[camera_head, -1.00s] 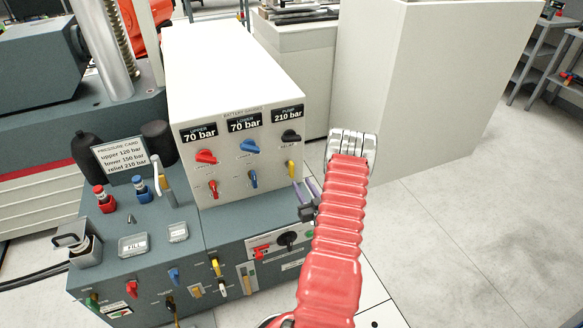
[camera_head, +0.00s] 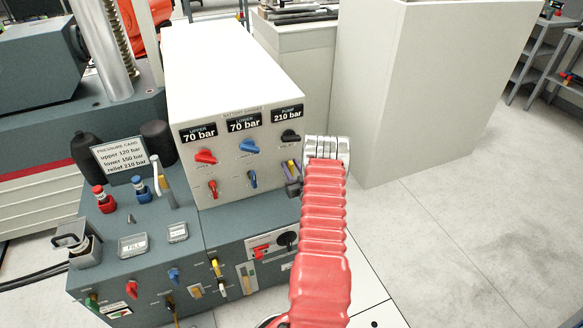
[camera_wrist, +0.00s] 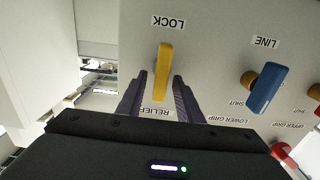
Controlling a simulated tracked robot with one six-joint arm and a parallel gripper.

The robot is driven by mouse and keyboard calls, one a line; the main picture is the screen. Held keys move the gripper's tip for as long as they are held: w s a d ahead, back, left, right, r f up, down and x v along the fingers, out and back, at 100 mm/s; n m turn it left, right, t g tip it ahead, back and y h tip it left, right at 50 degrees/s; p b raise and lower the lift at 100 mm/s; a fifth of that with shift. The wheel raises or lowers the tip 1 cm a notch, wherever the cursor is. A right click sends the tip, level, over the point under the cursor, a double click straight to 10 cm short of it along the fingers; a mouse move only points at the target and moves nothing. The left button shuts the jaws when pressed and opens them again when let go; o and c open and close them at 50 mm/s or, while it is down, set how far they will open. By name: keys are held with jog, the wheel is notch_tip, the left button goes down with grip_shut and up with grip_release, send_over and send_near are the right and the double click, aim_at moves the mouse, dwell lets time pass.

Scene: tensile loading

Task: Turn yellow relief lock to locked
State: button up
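The yellow relief lock (camera_wrist: 162,72) is a lever on the white panel. In the wrist view, which is upside down, it lies between the "LOCK" and "RELIEF" labels. My gripper (camera_wrist: 158,90) has its two dark fingers open, one on each side of the yellow lever, with visible gaps. In the head view, my gripper (camera_head: 292,178) is at the panel's lower right, beneath the black relief knob (camera_head: 291,136). The yellow lever is mostly hidden there by the fingers and arm.
The blue line lever (camera_wrist: 265,88) is beside it on the same panel. The white cabinet face (camera_head: 230,185) also carries red and blue knobs and pressure displays reading 70, 70 and 210 bar. A pressure card (camera_head: 121,155) stands at left. Floor to the right is clear.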

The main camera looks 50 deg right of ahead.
jog(key=shift+c, duration=0.5)
grip_shut()
jog(key=shift+n, duration=0.3)
jog(key=n, duration=0.3)
jog(key=shift+w+a, duration=0.1)
jog(key=shift+a, duration=0.15)
jog(key=n, duration=0.3)
jog(key=shift+w+a+f, duration=0.15)
jog(key=shift+a+f, duration=0.05)
jog(key=shift+a, duration=0.05)
jog(key=n, duration=0.4)
jog(key=f+n, duration=0.1)
jog(key=n, duration=0.2)
jog(key=a+n, duration=0.1)
jog(key=n, duration=0.3)
jog(key=shift+w+f+n, duration=0.3)
jog(key=shift+f, duration=0.1)
